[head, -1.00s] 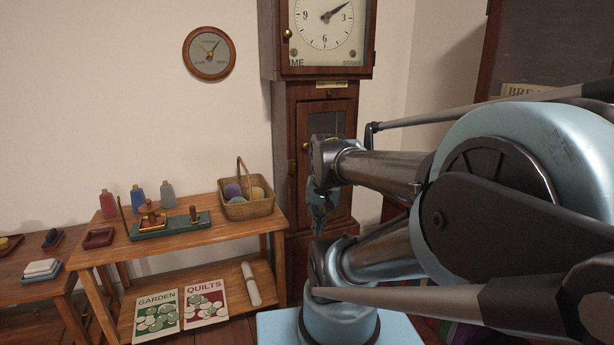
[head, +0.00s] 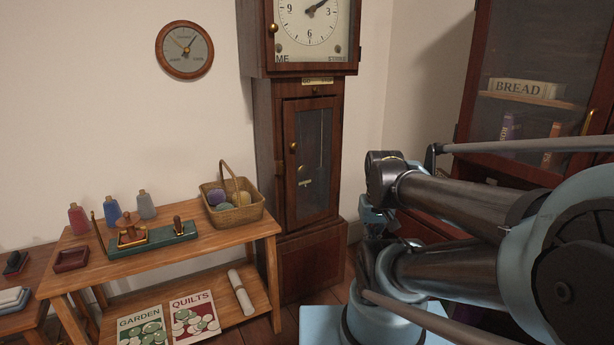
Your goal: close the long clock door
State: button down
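The tall wooden clock (head: 265,130) stands against the wall in the middle of the head view. Its long door (head: 326,160) is a narrow glazed panel with a brass knob (head: 293,147) near its left edge. The pendulum shows dimly behind the glass. I cannot tell whether the door is flush or slightly ajar. My gripper (head: 375,218) is to the right of the clock in the picture, apart from the door. It is small and partly hidden by my arm, so its fingers cannot be made out.
A wooden side table (head: 90,268) with a wicker basket (head: 232,214) stands left of the clock. A dark glazed cabinet (head: 470,140) stands at the right, behind my arm. A round wall dial (head: 184,50) hangs left. Some floor shows in front of the clock.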

aim_at(290, 107)
jog(key=k, duration=1.4)
jog(key=u, duration=0.35)
jog(key=i, duration=1)
